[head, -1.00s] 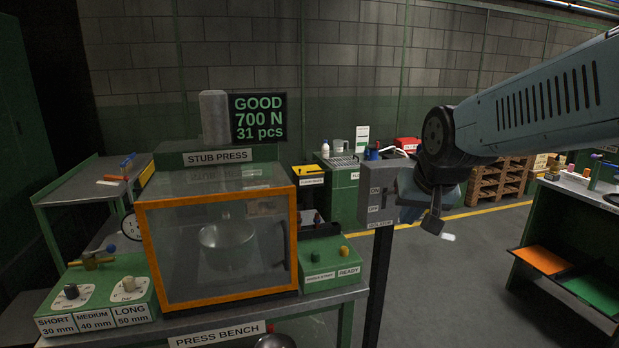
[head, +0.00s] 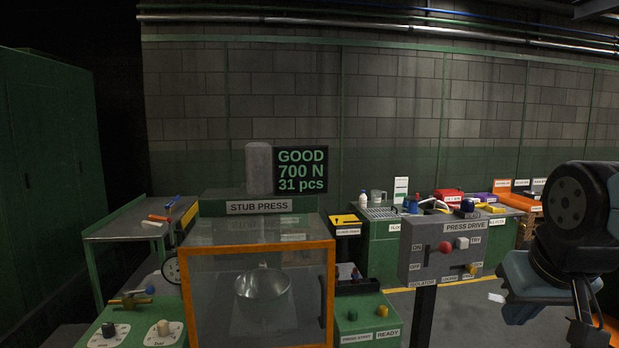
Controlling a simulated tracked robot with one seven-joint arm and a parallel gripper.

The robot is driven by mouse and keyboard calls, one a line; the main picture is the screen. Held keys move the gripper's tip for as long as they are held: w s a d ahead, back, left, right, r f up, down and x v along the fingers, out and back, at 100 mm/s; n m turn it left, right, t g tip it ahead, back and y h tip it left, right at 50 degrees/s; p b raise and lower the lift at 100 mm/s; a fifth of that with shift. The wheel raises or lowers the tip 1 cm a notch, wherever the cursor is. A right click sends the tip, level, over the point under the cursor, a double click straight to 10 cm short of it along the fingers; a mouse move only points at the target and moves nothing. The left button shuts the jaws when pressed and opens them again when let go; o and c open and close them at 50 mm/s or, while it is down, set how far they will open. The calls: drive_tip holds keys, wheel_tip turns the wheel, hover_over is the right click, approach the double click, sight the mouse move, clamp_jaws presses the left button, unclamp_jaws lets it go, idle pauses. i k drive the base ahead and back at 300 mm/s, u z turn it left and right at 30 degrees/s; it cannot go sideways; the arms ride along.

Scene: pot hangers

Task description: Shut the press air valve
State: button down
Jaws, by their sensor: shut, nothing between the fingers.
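A brass valve (head: 128,301) with a blue ball on its lever stands behind the dial panel at the lower left, beside the stub press; no label is readable on it. The lever appears to lie roughly across the picture, and I cannot tell from it whether the valve is open or shut. The stub press (head: 328,262) has an orange-framed clear guard with a metal pot inside. My gripper (head: 590,338) hangs at the far right, pointing down, shut and empty, far from the valve; its tips reach near the lower edge.
The press drive box (head: 431,257) on a post stands between the press and my gripper. A green button panel (head: 366,318) adjoins the press. A side table (head: 120,228) is behind at left. A display (head: 301,170) reads GOOD, 700 N, 31 pcs.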

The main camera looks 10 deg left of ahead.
sight(149, 290)
drive_tip(key=u, duration=1.7)
drive_tip(key=k, duration=0.9)
drive_tip(key=i, duration=0.9)
drive_tip(key=z, duration=0.05)
